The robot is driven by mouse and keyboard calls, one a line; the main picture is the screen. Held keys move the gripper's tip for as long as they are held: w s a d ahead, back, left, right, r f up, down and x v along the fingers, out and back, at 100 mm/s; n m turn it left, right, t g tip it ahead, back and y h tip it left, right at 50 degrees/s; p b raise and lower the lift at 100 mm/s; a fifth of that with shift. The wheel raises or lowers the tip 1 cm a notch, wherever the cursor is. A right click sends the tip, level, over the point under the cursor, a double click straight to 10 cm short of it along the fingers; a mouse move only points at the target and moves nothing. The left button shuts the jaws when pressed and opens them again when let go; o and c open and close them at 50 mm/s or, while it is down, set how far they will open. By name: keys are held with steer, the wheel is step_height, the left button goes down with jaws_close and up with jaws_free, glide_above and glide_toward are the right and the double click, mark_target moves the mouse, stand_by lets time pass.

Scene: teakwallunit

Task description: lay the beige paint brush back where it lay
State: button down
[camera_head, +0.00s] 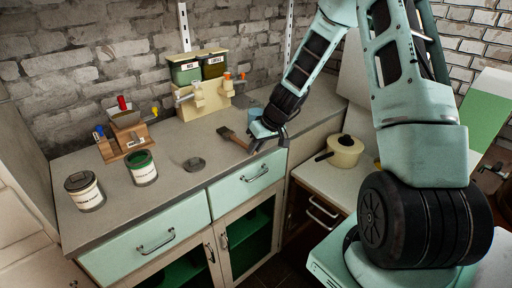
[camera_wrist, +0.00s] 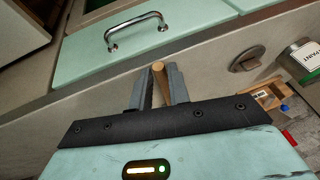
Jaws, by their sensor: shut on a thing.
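The paint brush (camera_head: 232,137) shows in the head view, its brown bristle end pointing left and its handle running right to my gripper (camera_head: 265,145). My gripper is over the front edge of the counter and is shut on the handle. In the wrist view, the tan tip of the brush handle (camera_wrist: 159,67) shows between the two grey fingers of my gripper (camera_wrist: 158,73). The bristle end is hidden there. I cannot tell whether the brush touches the counter (camera_head: 215,165) or is a little above it.
A round dark lid (camera_head: 194,164), a green-topped can (camera_head: 142,168) and a dark-topped can (camera_head: 84,191) stand on the counter to the left. Bare counter lies around the brush. A drawer handle (camera_wrist: 136,31) is close in the wrist view.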

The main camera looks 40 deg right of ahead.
steer(key=c, duration=1.3)
jaws_free()
steer(key=shift+o, duration=0.2)
steer(key=shift+r, duration=0.1)
steer(key=b+v, duration=0.2)
steer(key=v, duration=1.5)
steer(key=shift+r, duration=0.15)
steer(key=s+a+f+n+g, duration=0.1)
steer(key=s+a+n+g, duration=0.15)
steer(key=a, duration=0.85)
steer(key=s+a+n+g, duration=0.1)
steer(key=s+a, duration=0.2)
steer(key=a, duration=0.7)
steer(key=s+a+f+n+h, duration=0.1)
steer(key=s+a+n, duration=0.1)
steer(key=s+a, duration=0.4)
steer(key=s+a+f+n+g+h, duration=0.1)
steer(key=s+a+n, duration=0.1)
steer(key=s+a, duration=0.4)
steer(key=s, duration=0.5)
steer(key=shift+s+a+f, duration=0.2)
steer(key=shift+s+f, duration=0.1)
steer(key=shift+s, duration=0.05)
